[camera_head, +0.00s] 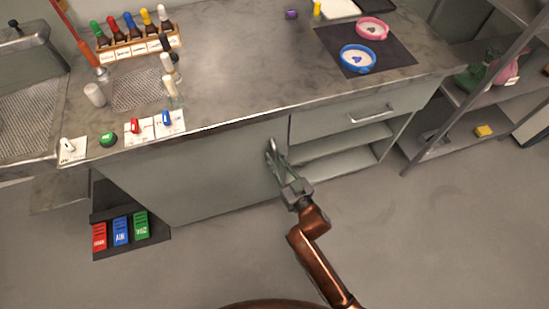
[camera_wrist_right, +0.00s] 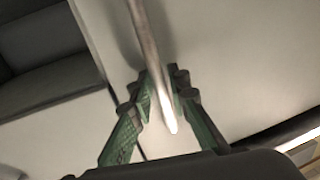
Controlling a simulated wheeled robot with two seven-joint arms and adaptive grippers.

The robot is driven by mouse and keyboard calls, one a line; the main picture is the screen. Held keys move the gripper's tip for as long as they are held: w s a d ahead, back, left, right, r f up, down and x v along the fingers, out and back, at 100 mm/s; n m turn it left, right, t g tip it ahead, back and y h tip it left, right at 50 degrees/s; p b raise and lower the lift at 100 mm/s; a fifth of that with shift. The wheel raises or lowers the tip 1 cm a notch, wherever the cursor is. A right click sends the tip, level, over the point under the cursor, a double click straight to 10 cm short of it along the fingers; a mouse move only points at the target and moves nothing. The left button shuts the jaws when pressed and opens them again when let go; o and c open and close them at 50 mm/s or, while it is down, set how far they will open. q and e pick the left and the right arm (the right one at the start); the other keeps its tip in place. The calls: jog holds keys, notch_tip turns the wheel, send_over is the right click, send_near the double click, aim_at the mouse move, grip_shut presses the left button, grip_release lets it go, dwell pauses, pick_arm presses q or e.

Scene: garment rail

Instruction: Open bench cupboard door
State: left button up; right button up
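The bench cupboard door (camera_head: 215,170) is a plain grey-green panel under the worktop, left of the drawer and open shelves. It looks flush with the bench front. Its upright metal bar handle shows in the right wrist view (camera_wrist_right: 150,45), near the door's right edge. My right gripper (camera_head: 272,153) is at this handle. In the right wrist view its green fingers (camera_wrist_right: 162,90) lie on both sides of the bar, close against it, and appear shut on it. In the head view the gripper covers part of the handle. My left gripper is not in view.
Right of the door are a drawer (camera_head: 360,115) with a bar handle and open shelves (camera_head: 335,163). A dark holder with red, blue and green bins (camera_head: 121,231) stands low at the left. Bottles, switches and bowls sit on the worktop (camera_head: 240,60).

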jog(key=shift+c, duration=0.4)
grip_shut()
jog(key=shift+s, duration=0.1)
